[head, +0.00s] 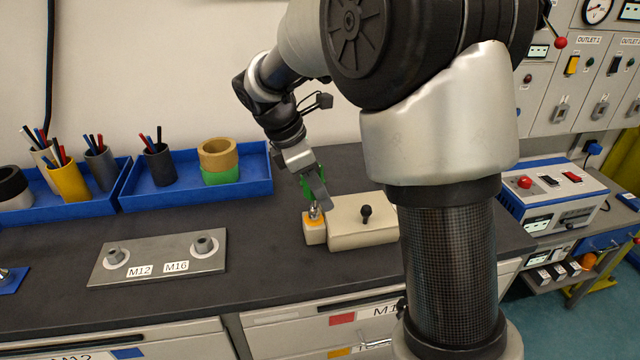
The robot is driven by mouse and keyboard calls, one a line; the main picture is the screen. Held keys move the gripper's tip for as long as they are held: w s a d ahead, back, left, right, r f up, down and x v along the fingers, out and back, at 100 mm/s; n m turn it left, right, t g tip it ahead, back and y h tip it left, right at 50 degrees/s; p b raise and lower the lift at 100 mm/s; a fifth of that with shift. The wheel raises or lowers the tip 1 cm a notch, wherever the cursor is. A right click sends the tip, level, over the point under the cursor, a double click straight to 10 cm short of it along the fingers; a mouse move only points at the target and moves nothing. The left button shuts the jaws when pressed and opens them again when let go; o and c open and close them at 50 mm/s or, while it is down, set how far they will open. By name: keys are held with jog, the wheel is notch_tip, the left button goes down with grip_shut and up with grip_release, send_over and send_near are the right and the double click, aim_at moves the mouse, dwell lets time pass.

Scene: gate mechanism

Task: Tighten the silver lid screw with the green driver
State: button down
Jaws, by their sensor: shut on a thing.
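My gripper (316,190) is shut on the green driver (304,184), whose green handle shows between and beside the fingers. The driver's tip end points down over the small cream block with an orange top (315,230). The silver lid screw (315,211) seems to be the small shiny part at that orange top, just below my fingers. Whether the driver's tip sits in the screw is too small to tell. The cream box (350,232) with a black knob (366,212) on its lid stands right beside the block, partly hidden by my arm.
A metal plate (160,262) marked M12 and M16 with two posts lies to the left. Blue trays (127,197) with pen cups and tape rolls line the back. A control unit (555,195) stands at right. The dark counter between plate and box is clear.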

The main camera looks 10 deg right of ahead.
aim_at(321, 165)
jog(key=shift+s+f+m+g+p, duration=0.1)
jog(key=shift+s+m+g+p, duration=0.15)
jog(key=shift+m+g+p, duration=0.45)
jog(key=shift+f+m+t+b, duration=0.1)
jog(key=shift+m+t+b, duration=0.2)
jog(key=shift+r, duration=0.2)
jog(key=shift+w+r+p, duration=0.15)
jog(key=shift+r+p, duration=2.6)
jog(key=shift+r, duration=0.4)
